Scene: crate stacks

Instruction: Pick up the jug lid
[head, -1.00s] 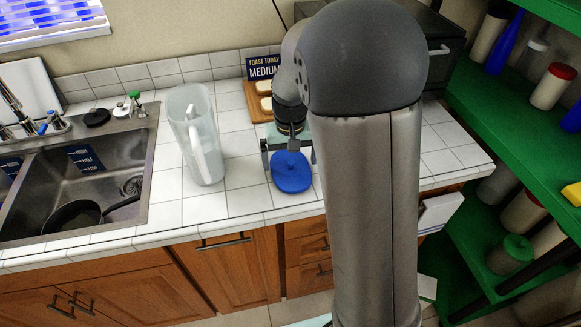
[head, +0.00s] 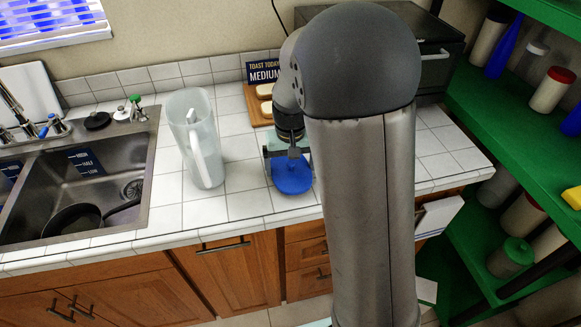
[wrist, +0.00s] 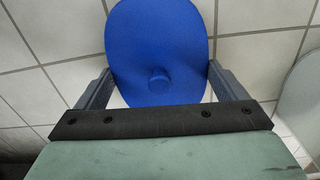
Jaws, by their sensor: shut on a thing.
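The blue jug lid (head: 292,176) is at the counter's front, to the right of the clear jug (head: 203,140). My gripper (head: 290,168) is over it, pointing down. Whether the lid is lifted off the tiles is hard to tell. The jug stands upright with its top open and its handle facing front.
The sink (head: 110,170) with a dark pan is at the left. Green shelves (head: 500,150) with bottles stand at the right. White tiles are clear around the jug.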

